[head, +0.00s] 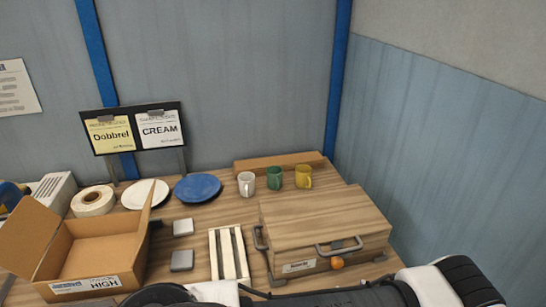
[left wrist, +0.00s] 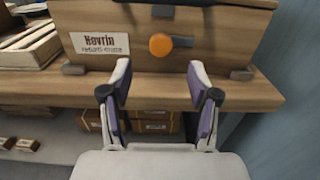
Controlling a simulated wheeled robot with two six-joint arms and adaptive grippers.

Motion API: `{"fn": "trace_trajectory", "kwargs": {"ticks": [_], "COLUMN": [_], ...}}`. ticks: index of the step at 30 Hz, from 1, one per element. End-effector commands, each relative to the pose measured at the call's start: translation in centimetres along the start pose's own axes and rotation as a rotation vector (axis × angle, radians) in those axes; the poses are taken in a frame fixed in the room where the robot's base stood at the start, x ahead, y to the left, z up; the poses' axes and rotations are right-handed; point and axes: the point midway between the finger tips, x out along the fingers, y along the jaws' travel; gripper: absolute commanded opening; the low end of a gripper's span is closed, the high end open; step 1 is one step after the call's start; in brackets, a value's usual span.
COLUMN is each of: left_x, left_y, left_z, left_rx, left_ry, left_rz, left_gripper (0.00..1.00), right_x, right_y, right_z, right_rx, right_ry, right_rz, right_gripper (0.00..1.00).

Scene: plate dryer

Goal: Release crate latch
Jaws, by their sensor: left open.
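The wooden crate (head: 315,215) stands closed at the right of the bench, with a grey bar handle (head: 338,248) on its front. The latch's orange knob (head: 337,263) sits on the front face below the handle. I see no contact. My right gripper is not in view.
An open cardboard box (head: 95,260), a slatted wooden rack (head: 229,255), a blue plate (head: 197,187) and a white plate (head: 146,193) lie to the left. Several mugs stand behind the crate. The blue wall (head: 420,160) is close on the right.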

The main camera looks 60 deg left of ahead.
Motion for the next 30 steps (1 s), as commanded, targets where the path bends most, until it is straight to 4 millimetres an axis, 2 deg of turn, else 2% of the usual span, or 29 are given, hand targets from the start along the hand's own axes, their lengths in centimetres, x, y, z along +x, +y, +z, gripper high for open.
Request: {"fn": "trace_trajectory", "kwargs": {"ticks": [8,16,23,30], "left_x": [1.1,0.6,-1.2,-4.2], "left_y": [5.5,11.1,15.9,20.3], "left_z": [-3.5,-6.6,-9.1,-11.5], "left_rx": [0.045,0.053,0.025,-0.051], "left_ry": [0.164,0.335,0.491,0.655], "left_rz": [0.19,0.391,0.587,0.807], "left_gripper": [0.61,0.61,0.61,0.61], "right_x": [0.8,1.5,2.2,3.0], "right_y": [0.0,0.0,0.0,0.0], "right_z": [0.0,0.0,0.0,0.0], "right_rx": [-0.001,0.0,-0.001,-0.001], "right_ry": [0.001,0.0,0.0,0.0], "right_rz": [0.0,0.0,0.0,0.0], "right_gripper": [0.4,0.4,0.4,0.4]}}
